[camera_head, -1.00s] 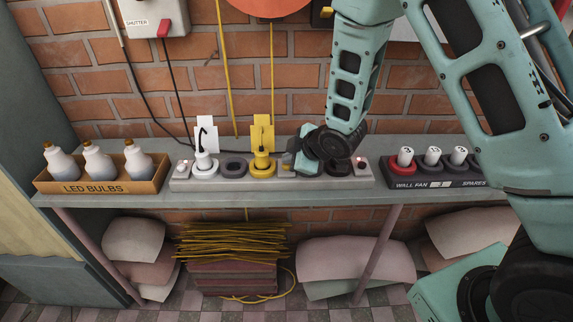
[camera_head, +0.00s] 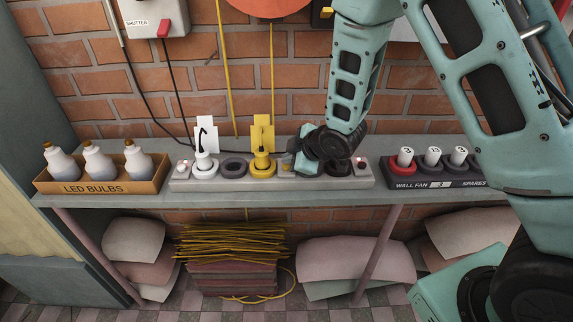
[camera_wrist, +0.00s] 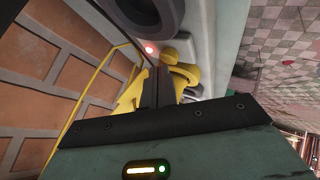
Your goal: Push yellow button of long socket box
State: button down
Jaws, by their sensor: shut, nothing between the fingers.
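The long socket box (camera_head: 220,184) is a pale grey strip on the shelf, holding a white plug (camera_head: 205,165), an empty dark socket (camera_head: 234,168) and a yellow plug (camera_head: 262,167). A small tan-yellow patch (camera_head: 287,168) sits just right of the yellow plug, by my fingertips; I cannot tell if it is the yellow button. My gripper (camera_head: 288,159) is low over the box, right of the yellow plug, hiding part of the box. In the wrist view my gripper (camera_wrist: 160,70) is shut and empty, in front of the yellow plug (camera_wrist: 182,75). Contact is unclear.
An LED bulbs box (camera_head: 100,187) stands left on the shelf (camera_head: 130,198). A wall fan spares box (camera_head: 425,184) stands right. A brick wall is close behind, with yellow cords (camera_head: 272,85) and a shutter switch (camera_head: 155,18). Small red lights show at the socket box's ends.

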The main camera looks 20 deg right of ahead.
jog(key=shift+f, duration=0.1)
dwell(0.3)
jog(key=shift+f+b, duration=0.4)
jog(key=shift+b, duration=0.1)
jog(key=shift+r, duration=0.15)
jog(key=shift+r+p, duration=0.3)
jog(key=shift+r, duration=0.1)
notch_tip(320, 180, up, 6)
jog(key=p, duration=0.4)
jog(key=shift+s, duration=0.1)
dwell(0.5)
